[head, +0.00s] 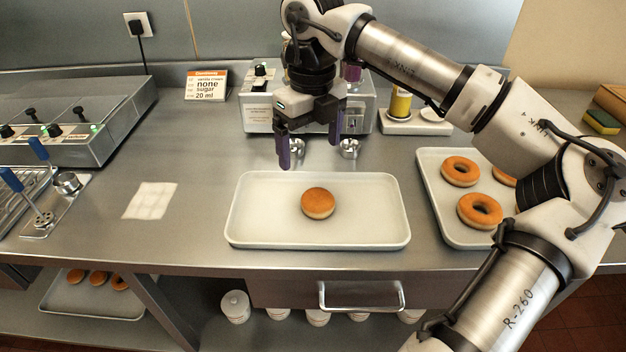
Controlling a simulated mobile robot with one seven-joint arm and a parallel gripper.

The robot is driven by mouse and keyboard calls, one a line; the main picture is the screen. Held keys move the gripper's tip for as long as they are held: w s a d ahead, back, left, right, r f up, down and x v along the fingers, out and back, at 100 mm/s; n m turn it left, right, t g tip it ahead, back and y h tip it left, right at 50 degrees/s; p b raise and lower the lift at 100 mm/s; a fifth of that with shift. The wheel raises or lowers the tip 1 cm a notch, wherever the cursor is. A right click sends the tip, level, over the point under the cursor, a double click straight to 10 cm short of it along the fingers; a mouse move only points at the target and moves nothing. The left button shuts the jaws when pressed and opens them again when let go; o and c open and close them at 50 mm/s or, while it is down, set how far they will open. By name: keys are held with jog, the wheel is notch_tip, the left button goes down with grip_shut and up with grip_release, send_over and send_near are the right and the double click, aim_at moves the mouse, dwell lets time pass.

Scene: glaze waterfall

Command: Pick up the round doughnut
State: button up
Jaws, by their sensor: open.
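The round doughnut (318,203), golden brown on top with a paler side and no hole, lies alone near the middle of a white tray (252,224) on the steel counter. My gripper (310,158) hangs above and behind the doughnut, with its two purple fingers apart and pointing down. Nothing is between the fingers. The fingertips are clear of the doughnut and appear to be above the back edge of the tray.
A second tray (428,172) at right holds ring doughnuts (480,210), partly hidden by my arm. A dispenser machine (258,110) with metal cups stands behind my gripper. A fryer (110,120), a paper towel (150,200) and a sign (206,85) are at left.

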jog(key=p, duration=0.2)
send_over(318, 196)
jog(key=f, duration=0.8)
jog(key=shift+a, duration=0.25)
jog(key=shift+d+f+p, duration=0.15)
jog(key=shift+f+p, duration=0.35)
jog(key=shift+f, duration=0.9)
jog(key=shift+d+f+p, duration=0.1)
jog(key=shift+f+p, duration=0.35)
jog(key=shift+f, duration=0.95)
jog(key=shift+c, duration=0.2)
jog(key=c, duration=1)
